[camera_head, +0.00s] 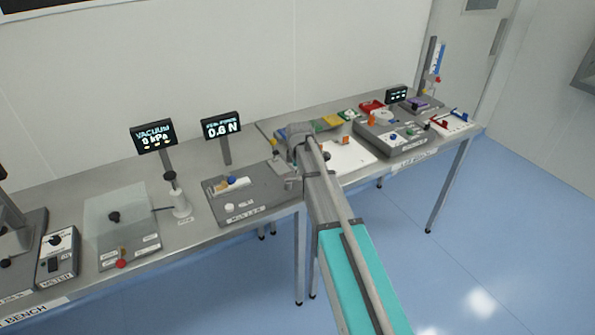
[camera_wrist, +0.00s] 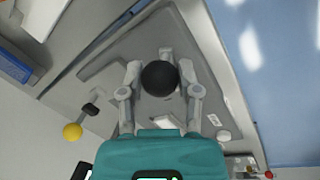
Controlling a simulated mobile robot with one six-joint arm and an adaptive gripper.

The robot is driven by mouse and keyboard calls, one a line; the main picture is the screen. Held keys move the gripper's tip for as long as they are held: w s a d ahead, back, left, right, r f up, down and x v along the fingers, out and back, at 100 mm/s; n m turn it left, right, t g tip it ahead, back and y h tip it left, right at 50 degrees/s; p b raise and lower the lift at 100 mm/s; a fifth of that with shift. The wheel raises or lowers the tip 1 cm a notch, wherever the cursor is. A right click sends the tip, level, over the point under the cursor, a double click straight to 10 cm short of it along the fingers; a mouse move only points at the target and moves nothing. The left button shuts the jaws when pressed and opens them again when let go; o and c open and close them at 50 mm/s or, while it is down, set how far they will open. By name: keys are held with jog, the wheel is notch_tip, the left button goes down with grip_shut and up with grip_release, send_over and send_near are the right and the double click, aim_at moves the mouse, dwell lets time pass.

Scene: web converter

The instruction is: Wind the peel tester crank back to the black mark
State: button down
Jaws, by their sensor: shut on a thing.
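The peel tester (camera_head: 262,207) is a dark grey plate on the bench, left of my arm in the head view. In the wrist view its plate (camera_wrist: 190,35) lies under my gripper. My gripper (camera_wrist: 160,75) is shut on a round black knob (camera_wrist: 159,78), with fingers on both sides of it. I take this knob to be the crank's handle; the crank arm below it is mostly hidden. In the head view my gripper (camera_head: 291,184) is at the plate's right end, largely covered by my arm. I cannot make out the black mark.
A force display (camera_head: 221,127) reading about 0.0 N stands behind the tester. A white round knob (camera_head: 229,207) and a blue knob (camera_head: 231,181) are on its plate. A yellow ball on a rod (camera_wrist: 72,131) is left of my gripper. Other bench devices stand on both sides.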

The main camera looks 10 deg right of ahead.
jog(key=m, duration=0.2)
jog(key=s+m, duration=0.1)
jog(key=shift+s+a+m+h, duration=0.1)
jog(key=shift+s+m+h, duration=0.2)
jog(key=shift+m, duration=0.1)
jog(key=shift+s+a+m+g+h, duration=0.15)
jog(key=shift+s+a+m+g, duration=0.25)
jog(key=shift+m, duration=1.25)
jog(key=shift+s+a+m+g+h, duration=0.25)
jog(key=shift+s+a+m, duration=0.2)
jog(key=shift+m, duration=1.15)
jog(key=shift+s+a+m+g+h, duration=0.1)
jog(key=shift+s+a+m+g, duration=0.3)
jog(key=shift+m, duration=1.25)
jog(key=shift+a, duration=0.1)
jog(key=shift+c, duration=1.5)
grip_release()
jog(key=shift+w, duration=0.1)
jog(key=s+d+m+y, duration=0.1)
jog(key=s+d+y, duration=0.1)
jog(key=s, duration=2.2)
jog(key=shift+d+f, duration=0.2)
jog(key=shift+d, duration=0.1)
